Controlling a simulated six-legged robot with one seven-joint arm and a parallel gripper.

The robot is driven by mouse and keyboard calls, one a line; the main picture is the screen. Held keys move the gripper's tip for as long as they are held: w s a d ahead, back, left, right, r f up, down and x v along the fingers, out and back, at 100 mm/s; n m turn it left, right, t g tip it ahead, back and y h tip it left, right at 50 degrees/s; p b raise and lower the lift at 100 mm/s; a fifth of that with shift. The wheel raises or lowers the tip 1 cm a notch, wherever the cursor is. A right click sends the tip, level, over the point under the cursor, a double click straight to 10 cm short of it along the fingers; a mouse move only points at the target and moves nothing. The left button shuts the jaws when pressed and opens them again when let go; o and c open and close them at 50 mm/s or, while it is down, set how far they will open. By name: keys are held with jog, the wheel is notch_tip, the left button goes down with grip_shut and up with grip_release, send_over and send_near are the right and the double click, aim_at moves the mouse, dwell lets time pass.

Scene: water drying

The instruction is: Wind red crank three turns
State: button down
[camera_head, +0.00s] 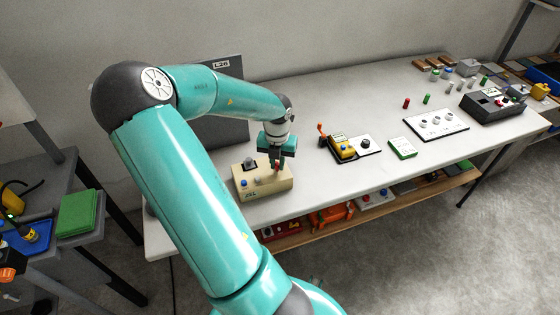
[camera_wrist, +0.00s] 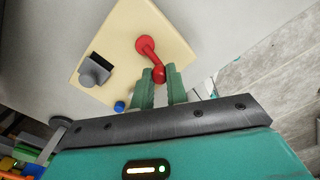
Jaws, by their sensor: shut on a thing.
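The red crank (camera_wrist: 147,46) is mounted on top of a cream box (camera_head: 252,190) on the table. In the wrist view its arm runs from a round hub down to a red knob (camera_wrist: 159,74). My gripper (camera_wrist: 161,78) is shut on the knob, with one green finger on each side. In the head view my gripper (camera_head: 277,163) is over the right part of the box, and only a little red shows between the fingers. The cream box (camera_wrist: 125,35) also carries a grey square-based knob (camera_wrist: 95,70) and a blue button (camera_wrist: 119,106).
A yellow device (camera_head: 342,147) on a dark base stands to the right of the box, with a green-edged panel (camera_head: 403,148) and a white panel (camera_head: 437,124) beyond. A dark grey panel (camera_head: 222,136) stands behind the box. The table front left of the box is clear.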

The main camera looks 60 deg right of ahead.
jog(key=m, duration=0.2)
jog(key=w+m, duration=0.1)
jog(key=shift+a+m, duration=0.25)
jog(key=shift+m, duration=0.05)
jog(key=shift+w+m, duration=0.15)
jog(key=shift+m, duration=0.65)
jog(key=shift+w+m, duration=0.1)
jog(key=shift+m, duration=0.2)
jog(key=c, duration=1.4)
grip_release()
jog(key=shift+r, duration=0.1)
notch_tip(320, 180, up, 14)
jog(key=shift+f, duration=0.15)
